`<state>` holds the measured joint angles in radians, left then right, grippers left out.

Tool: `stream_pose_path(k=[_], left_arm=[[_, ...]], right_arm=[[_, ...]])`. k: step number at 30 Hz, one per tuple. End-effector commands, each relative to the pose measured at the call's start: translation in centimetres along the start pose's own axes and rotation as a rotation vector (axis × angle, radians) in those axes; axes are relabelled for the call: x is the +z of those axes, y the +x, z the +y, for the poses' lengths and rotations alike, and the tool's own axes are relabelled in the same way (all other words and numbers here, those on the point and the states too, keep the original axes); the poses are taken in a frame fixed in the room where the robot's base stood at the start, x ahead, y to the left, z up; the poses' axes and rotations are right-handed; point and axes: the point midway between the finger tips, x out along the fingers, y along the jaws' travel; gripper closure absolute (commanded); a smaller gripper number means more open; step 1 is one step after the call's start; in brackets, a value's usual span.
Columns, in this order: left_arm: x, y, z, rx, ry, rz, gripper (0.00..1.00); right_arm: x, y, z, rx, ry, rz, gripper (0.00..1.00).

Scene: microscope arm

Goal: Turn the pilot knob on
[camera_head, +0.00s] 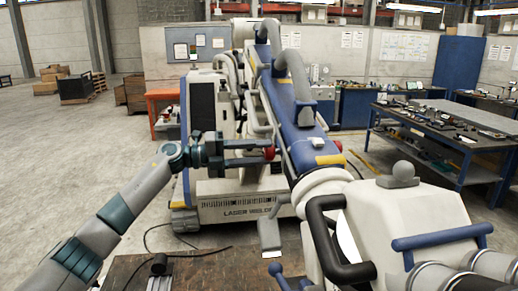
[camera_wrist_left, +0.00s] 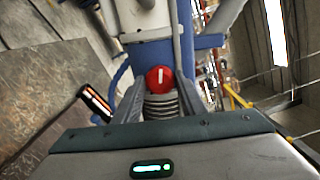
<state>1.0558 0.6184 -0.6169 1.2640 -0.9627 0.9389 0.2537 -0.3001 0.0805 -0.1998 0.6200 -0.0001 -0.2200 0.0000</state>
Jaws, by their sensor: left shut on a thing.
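The pilot knob is a small round red knob with a white line on its face. It shows in the left wrist view (camera_wrist_left: 160,78), with the white line close to upright in that picture. In the head view the red knob (camera_head: 269,154) sits at the tips of my left gripper (camera_head: 262,152), beside the blue and white machine arm (camera_head: 290,115). My left gripper reaches in from the left, roughly level, with its fingers shut on the knob from both sides. Its fingers partly hide the knob's sides. My right gripper is not in view.
The white machine base (camera_head: 235,205) stands behind the gripper. A white housing with a blue handle (camera_head: 440,238) and a black curved handle (camera_head: 335,245) fills the near right. A blue workbench (camera_head: 460,142) with tools stands farther right. Open concrete floor lies at the left.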

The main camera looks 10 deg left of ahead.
Motion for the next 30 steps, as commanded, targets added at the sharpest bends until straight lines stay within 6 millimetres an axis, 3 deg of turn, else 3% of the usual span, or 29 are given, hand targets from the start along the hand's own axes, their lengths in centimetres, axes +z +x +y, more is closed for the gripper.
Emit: stream_pose_path(k=[15,30], left_arm=[[0.2,-0.1,-0.2,-0.001,-0.383,-0.003,0.85],[0.1,-0.1,0.0,-0.003,-0.449,-0.003,0.85]], right_arm=[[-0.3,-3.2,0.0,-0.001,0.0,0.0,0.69],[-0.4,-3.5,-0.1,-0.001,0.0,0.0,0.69]])
